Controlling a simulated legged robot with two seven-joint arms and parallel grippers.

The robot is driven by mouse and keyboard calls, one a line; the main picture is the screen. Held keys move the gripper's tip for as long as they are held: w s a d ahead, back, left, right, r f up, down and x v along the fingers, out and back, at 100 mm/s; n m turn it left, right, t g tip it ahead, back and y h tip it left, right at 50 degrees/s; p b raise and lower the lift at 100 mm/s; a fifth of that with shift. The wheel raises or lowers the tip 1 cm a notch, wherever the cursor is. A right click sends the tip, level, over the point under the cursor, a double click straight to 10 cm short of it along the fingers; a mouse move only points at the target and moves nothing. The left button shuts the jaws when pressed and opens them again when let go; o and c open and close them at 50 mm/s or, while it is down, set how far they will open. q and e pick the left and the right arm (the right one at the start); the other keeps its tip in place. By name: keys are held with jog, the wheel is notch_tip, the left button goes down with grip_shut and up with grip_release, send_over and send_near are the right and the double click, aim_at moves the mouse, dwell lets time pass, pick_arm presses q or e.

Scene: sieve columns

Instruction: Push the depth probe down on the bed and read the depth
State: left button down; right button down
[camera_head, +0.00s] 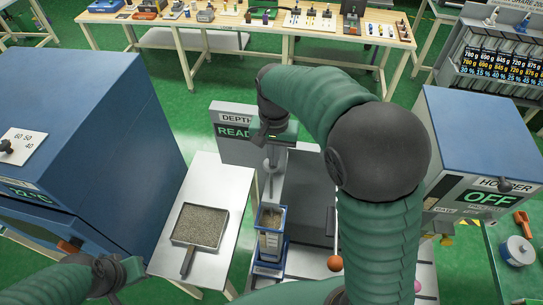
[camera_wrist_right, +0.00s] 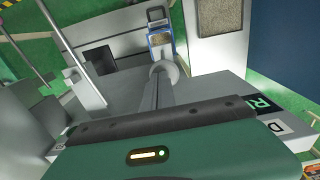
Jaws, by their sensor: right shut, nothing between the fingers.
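The depth probe (camera_head: 270,166) is a pale rod with a round disc, standing upright above the column; it also shows in the wrist view (camera_wrist_right: 165,75). The column (camera_head: 271,243) is a clear, blue-rimmed vessel holding a tan bed (camera_head: 271,217); it also shows in the wrist view (camera_wrist_right: 160,40). The disc appears above the column's rim. My right gripper (camera_head: 271,136) is shut and empty at the probe's top; I cannot tell whether it touches.
A tray of grains (camera_head: 201,225) lies on a white table (camera_head: 220,180) left of the column. A blue oven (camera_head: 75,120) stands farther left. My right arm hides much of the middle.

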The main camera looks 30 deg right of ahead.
aim_at(274, 169)
notch_tip(274, 169, down, 5)
jog(key=b, duration=0.3)
jog(key=shift+f, duration=0.2)
dwell(0.3)
dwell(0.7)
notch_tip(274, 169, up, 12)
jog(key=p, duration=1.1)
jog(key=shift+r, duration=0.2)
